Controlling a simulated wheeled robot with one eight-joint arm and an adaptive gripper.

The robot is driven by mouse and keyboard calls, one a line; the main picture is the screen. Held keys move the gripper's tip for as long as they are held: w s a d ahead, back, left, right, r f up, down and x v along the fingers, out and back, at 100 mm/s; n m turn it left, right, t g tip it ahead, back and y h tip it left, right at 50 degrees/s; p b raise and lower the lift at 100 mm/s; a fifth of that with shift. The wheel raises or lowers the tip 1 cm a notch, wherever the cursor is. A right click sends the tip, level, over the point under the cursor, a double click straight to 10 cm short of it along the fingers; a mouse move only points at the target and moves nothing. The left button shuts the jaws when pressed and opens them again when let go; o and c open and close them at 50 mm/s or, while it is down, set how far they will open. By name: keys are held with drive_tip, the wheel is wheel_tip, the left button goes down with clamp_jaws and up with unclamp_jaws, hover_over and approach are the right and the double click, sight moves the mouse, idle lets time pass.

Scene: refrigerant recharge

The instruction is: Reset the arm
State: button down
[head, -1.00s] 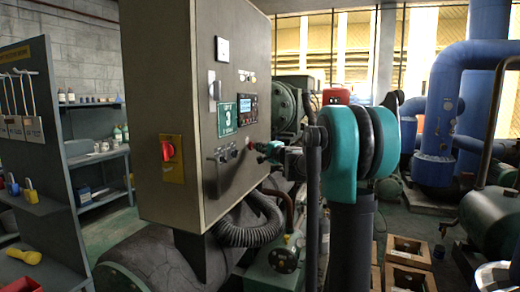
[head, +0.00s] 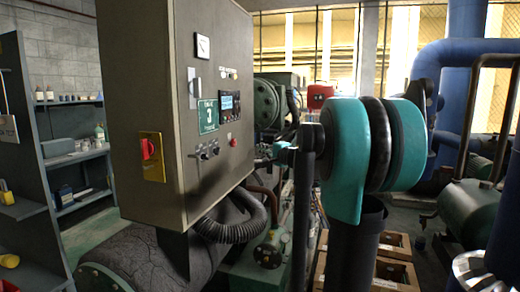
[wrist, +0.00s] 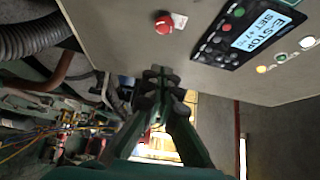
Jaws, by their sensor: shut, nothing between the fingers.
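My gripper (wrist: 160,85) is shut and empty in the wrist view, its green fingers together below the control panel face. In the head view my teal arm hides most of it. A grey control cabinet (head: 160,110) stands left of my arm. Its red push button (head: 234,142) is clear of my gripper, with a gap between them; the button also shows in the wrist view (wrist: 164,25). The lit display (wrist: 262,30) appears to read "E-STOP" and "SET".
A black corrugated hose (head: 235,229) and a dark cylindrical tank (head: 140,258) lie below the cabinet. Wooden crates (head: 394,270) stand on the floor at lower right, near a green tank (head: 474,212). A grey shelf (head: 80,157) is at left.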

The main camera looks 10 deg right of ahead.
drive_tip(key=s+a+f+n+g, duration=0.4)
drive_tip(key=s+a+f, duration=0.1)
drive_tip(key=s+f, duration=0.55)
drive_tip(key=s+a+f+n+g, duration=0.45)
drive_tip(key=s+f, duration=0.45)
drive_tip(key=f, duration=0.3)
drive_tip(key=s+d+f+n+g+h, duration=0.2)
drive_tip(key=s+d+f+h, duration=0.1)
drive_tip(key=s+f, duration=0.5)
drive_tip(key=s+d+f+n+g+h, duration=0.1)
drive_tip(key=s+d+f+h, duration=0.3)
drive_tip(key=s+f, duration=0.5)
drive_tip(key=s+n, duration=0.1)
drive_tip(key=s, duration=0.2)
drive_tip(key=shift+d+n+g, duration=0.35)
drive_tip(key=shift+d, duration=0.05)
drive_tip(key=shift+s, duration=0.1)
